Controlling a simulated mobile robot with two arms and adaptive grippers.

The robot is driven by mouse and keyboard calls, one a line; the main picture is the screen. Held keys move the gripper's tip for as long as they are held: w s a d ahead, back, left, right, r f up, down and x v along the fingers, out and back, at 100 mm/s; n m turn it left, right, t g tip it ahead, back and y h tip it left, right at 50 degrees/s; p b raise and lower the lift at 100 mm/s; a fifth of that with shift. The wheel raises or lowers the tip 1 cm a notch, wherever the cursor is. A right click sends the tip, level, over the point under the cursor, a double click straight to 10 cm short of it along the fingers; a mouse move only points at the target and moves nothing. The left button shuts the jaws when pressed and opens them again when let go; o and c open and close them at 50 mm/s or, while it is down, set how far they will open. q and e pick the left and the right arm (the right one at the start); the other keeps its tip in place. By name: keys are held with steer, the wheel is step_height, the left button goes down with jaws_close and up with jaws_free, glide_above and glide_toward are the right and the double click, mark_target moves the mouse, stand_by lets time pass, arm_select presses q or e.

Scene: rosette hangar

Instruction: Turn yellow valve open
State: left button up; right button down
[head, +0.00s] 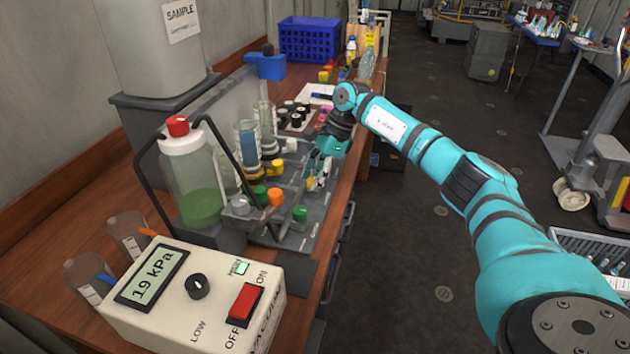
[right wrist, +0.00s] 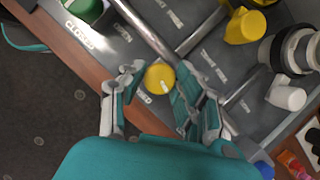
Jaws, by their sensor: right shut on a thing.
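The yellow valve knob (right wrist: 162,76) with a white pointer mark shows in the right wrist view, on a grey panel beside a metal pipe. My right gripper (right wrist: 158,80) is around this knob, one finger on each side, and shut on it. Part of a "CLOSED" label shows just below the knob. In the head view my right gripper (head: 318,178) reaches down at the panel's right edge and mostly hides the knob. My left gripper is in neither view.
A green knob (head: 300,213), an orange knob (head: 276,197) and other yellow knobs (head: 277,167) stand close by. A pump box (head: 190,290) reading 19 kPa and a bottle of green liquid (head: 190,165) stand nearer.

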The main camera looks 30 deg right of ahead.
steer(key=shift+w+r+n+g+b, duration=0.15)
steer(key=shift+n+g+b, duration=0.35)
steer(key=shift+n, duration=0.9)
steer(key=shift+d, duration=0.1)
steer(key=c, duration=1)
jaws_free()
steer(key=shift+o, duration=0.2)
steer(key=v, duration=1.1)
steer(key=shift+d+r, duration=0.3)
steer(key=shift+d, duration=0.05)
